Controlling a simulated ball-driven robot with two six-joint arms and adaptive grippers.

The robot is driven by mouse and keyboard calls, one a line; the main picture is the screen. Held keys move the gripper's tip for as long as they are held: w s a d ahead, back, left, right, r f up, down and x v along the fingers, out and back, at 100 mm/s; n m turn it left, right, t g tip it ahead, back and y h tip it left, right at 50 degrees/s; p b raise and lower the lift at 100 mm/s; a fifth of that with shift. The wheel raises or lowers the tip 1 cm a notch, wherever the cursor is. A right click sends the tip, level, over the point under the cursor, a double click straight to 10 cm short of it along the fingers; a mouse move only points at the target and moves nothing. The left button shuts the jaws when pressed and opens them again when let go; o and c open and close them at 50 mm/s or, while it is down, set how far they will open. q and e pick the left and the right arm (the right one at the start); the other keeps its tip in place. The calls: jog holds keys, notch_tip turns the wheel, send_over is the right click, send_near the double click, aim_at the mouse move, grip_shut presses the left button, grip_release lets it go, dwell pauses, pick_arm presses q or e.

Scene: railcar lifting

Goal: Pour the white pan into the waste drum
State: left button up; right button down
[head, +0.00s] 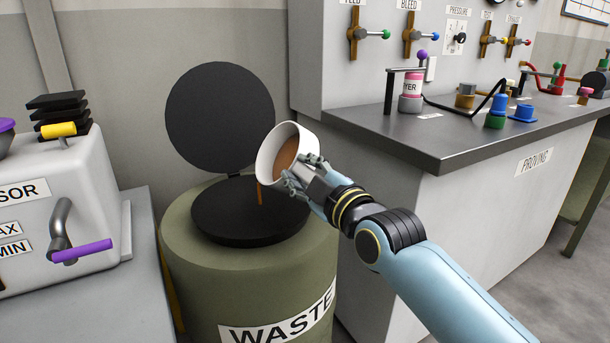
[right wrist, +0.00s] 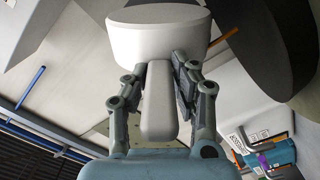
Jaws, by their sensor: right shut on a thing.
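The white pan (head: 270,150) is tilted on its side above the waste drum (head: 190,270). Brown liquid (head: 287,155) shows inside it, and a thin brown stream falls from its lower rim toward the drum's dark round top opening (head: 222,225). The drum's round black lid (head: 219,115) stands open behind it. My right gripper (head: 300,180) is shut on the pan's handle, to the right of the pan. In the right wrist view the pan's white outside (right wrist: 160,35) fills the top, and its handle (right wrist: 159,105) lies between the fingers. My left gripper is not in view.
A grey bench (head: 450,125) with bottles, fittings and a labelled valve panel stands to the right. A pale cabinet (head: 60,200) with a purple-tipped lever (head: 82,250) stands on the left.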

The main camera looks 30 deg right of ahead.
jog(key=shift+a+n+b, duration=0.55)
jog(key=shift+n+b, duration=0.35)
jog(key=shift+n, duration=0.3)
jog(key=shift+a+f+n+b, duration=0.15)
jog(key=shift+a+n+b, duration=0.2)
jog(key=shift+n, duration=0.15)
jog(key=r+m+p, duration=0.1)
jog(key=m+p, duration=0.1)
jog(key=r+m+p, duration=0.1)
jog(key=m+p, duration=0.2)
jog(key=p, duration=0.1)
jog(key=shift+a+r+m, duration=0.3)
jog(key=shift+r+m, duration=0.1)
notch_tip(320, 180, up, 4)
jog(key=m+p, duration=0.6)
jog(key=m, duration=0.2)
jog(key=shift+s, duration=0.1)
